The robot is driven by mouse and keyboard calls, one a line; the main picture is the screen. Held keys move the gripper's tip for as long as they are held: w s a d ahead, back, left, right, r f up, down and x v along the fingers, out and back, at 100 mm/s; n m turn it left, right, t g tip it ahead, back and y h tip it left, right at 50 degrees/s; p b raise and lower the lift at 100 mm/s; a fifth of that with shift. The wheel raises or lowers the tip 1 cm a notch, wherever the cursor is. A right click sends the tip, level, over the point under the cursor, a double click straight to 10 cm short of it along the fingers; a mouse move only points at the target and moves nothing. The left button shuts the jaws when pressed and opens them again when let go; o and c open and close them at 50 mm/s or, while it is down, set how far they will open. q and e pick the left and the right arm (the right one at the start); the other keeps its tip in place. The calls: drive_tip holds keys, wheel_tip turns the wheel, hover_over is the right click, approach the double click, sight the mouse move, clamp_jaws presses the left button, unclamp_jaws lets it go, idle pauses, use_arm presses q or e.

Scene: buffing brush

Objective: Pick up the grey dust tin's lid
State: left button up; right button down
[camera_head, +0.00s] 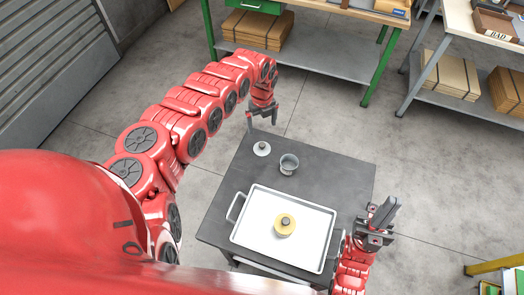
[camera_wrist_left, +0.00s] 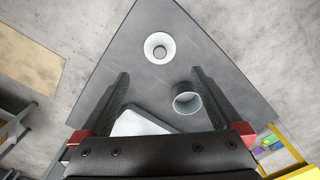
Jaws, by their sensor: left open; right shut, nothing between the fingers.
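The grey dust tin's lid (camera_head: 262,149) is a small round disc with a knob, lying on the dark table near its far left edge. In the left wrist view the lid (camera_wrist_left: 151,54) lies just beyond the fingertips, near the table's corner. The open grey tin (camera_head: 289,165) stands upright beside it; in the wrist view the tin (camera_wrist_left: 187,103) is close to the right finger. My left gripper (camera_head: 262,120) is open and empty, above the table's far edge near the lid; it also shows in the wrist view (camera_wrist_left: 160,73). My right gripper (camera_head: 384,213) is shut and empty at the table's right side.
A white tray (camera_head: 310,257) with handles holds a round yellow brush (camera_head: 285,225) on the near part of the dark table (camera_head: 335,183). A green-framed bench (camera_head: 320,62) with cardboard stands behind. The table is bare right of the tin.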

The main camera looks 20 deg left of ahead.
sight(262, 144)
use_arm(q)
wheel_tip(262, 144, down, 8)
drive_tip(key=b, duration=0.4)
drive_tip(key=shift+w, duration=0.1)
drive_tip(key=f+b, duration=0.3)
drive_tip(key=f, duration=0.2)
drive_tip(key=shift+s+f, duration=0.15)
drive_tip(key=shift+s, duration=0.05)
drive_tip(key=shift+r, duration=0.2)
drive_tip(key=c, duration=1.1)
